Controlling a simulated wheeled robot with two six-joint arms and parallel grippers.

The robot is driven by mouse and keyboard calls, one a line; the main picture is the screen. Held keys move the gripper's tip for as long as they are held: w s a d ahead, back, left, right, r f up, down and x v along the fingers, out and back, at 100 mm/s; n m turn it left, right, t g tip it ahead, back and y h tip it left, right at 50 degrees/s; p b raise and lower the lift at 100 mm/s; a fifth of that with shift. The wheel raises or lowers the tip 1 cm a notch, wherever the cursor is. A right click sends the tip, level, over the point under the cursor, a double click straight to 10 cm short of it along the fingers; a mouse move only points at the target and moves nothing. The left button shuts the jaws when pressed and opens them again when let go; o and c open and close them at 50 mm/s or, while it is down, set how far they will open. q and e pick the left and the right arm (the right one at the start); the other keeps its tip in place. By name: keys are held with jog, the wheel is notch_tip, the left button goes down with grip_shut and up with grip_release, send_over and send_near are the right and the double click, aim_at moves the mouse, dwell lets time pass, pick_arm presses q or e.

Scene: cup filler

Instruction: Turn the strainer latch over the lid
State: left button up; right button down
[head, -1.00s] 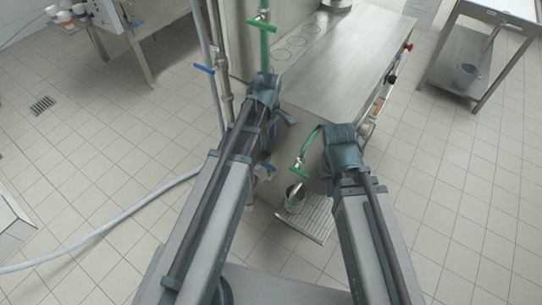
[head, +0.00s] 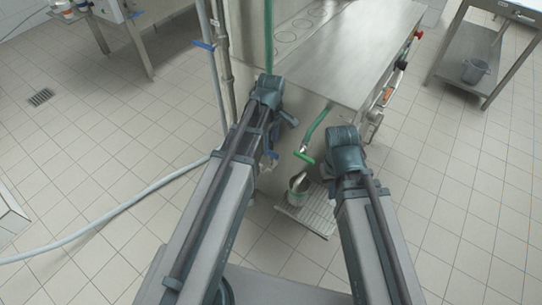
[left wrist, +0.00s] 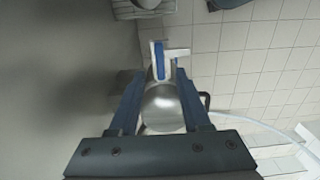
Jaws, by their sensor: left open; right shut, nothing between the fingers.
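My left gripper (left wrist: 160,76) is open in the left wrist view, its two blue fingers on either side of a rounded steel body (left wrist: 163,107), which looks like the strainer's lid. Just beyond the fingertips is a blue latch (left wrist: 160,60) with a white bracket beside it. The latch is in line with the gap between the fingers; I cannot tell whether a finger touches it.
A steel machine (head: 345,50) stands ahead. A green-handled tap (head: 304,156) is above a metal cup (head: 297,188) on a slotted drip tray (head: 312,213). Pipes with a blue lever (head: 203,44) rise on the left. A hose (head: 110,215) crosses the floor. A table with a bucket (head: 474,70) stands right.

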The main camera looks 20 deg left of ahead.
aim_at(271, 152)
pick_arm(q)
notch_tip(271, 152, down, 5)
jog(key=b, duration=0.4)
jog(key=shift+f, duration=0.15)
grip_shut()
